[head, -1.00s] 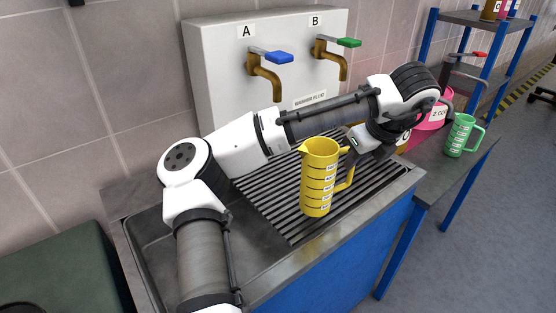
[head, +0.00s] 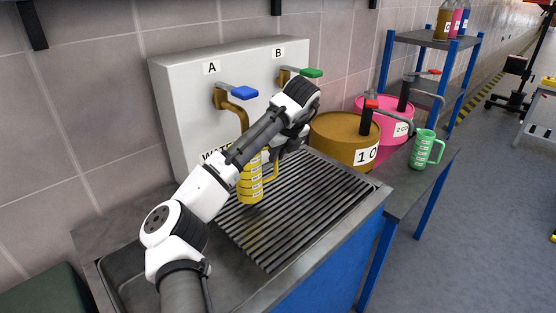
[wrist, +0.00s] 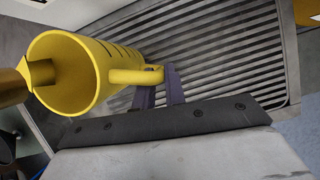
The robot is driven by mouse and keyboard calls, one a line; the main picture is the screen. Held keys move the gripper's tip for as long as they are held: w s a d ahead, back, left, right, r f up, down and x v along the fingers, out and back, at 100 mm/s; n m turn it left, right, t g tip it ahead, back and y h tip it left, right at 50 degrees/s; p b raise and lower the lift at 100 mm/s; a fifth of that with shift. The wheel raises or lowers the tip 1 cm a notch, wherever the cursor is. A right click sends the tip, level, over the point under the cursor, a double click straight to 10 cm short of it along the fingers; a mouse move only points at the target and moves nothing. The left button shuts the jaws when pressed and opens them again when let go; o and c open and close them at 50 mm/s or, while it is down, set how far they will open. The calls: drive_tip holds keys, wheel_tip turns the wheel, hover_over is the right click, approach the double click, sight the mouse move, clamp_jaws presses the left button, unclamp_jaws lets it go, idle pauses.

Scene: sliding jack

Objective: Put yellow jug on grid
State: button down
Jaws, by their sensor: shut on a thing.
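The yellow jug (head: 250,188) stands upright at the left back of the slatted grid (head: 300,208), below the brass tap A. Its top is partly hidden by my arm in the head view. In the wrist view the jug (wrist: 72,75) shows its open mouth, with the brass spout (wrist: 22,80) close to its rim. My gripper (wrist: 161,88) is shut on the jug's handle. In the head view my gripper (head: 287,143) is partly hidden behind my wrist. I cannot tell whether the jug's base touches the grid.
Tap A has a blue lever (head: 243,92) and tap B a green lever (head: 311,73) on the white panel (head: 180,110). Brown (head: 343,140) and pink (head: 385,115) drums and a green jug (head: 424,150) stand to the right. The grid's front right is bare.

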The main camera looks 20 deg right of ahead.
drive_tip(key=shift+f, duration=1.4)
drive_tip(key=shift+f+p, duration=0.1)
drive_tip(key=shift+p, duration=0.2)
drive_tip(key=c, duration=1.5)
unclamp_jaws()
drive_tip(key=shift+o, duration=0.2)
drive_tip(key=b+v, duration=0.1)
drive_tip(key=v, duration=1.1)
drive_tip(key=shift+s, duration=0.1)
